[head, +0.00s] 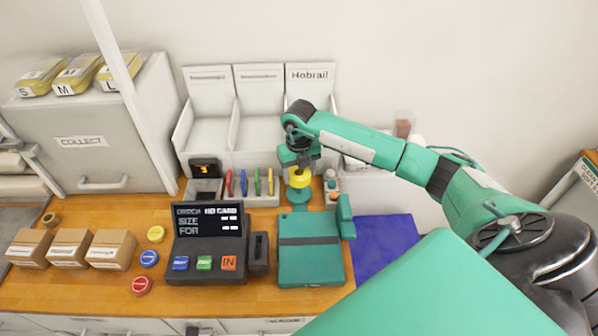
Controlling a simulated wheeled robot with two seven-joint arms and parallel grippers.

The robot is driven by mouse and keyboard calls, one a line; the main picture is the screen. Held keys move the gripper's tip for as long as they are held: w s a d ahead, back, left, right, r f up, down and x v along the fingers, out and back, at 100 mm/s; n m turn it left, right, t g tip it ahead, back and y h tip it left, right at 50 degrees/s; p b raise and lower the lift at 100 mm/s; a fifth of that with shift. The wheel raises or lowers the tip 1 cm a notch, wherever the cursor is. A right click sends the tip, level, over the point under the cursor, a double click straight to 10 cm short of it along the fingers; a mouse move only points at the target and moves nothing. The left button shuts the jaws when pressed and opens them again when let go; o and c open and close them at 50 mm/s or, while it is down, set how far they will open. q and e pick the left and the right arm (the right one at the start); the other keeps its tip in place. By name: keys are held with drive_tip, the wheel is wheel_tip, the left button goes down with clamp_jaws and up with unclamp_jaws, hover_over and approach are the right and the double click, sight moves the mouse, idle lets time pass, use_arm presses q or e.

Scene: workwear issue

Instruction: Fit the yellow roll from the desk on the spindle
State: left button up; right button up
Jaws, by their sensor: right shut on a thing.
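My right gripper (299,163) points down at the back of the desk, in front of the white bins. It is shut on the yellow roll (299,181), which shows just below the fingers. A teal stand (298,198) is directly under the roll. It looks like the spindle's base; the spindle's post is hidden, and I cannot tell whether the roll is around it or above it. My left gripper is not in view.
Left of the stand are several coloured pens (243,182) and a dark order terminal (208,243). A teal box (309,250) lies in front, beside a blue mat (384,249). Several cartons (112,249) and yellow, blue and red discs (149,259) are at the left.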

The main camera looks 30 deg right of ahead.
sight(299, 192)
drive_tip(key=shift+f+b, duration=2)
drive_tip(key=shift+f, duration=0.7)
idle(0.5)
drive_tip(key=o, duration=1.1)
drive_tip(key=shift+r+p, duration=2.4)
drive_tip(key=shift+r, duration=2.15)
drive_tip(key=shift+f, duration=0.1)
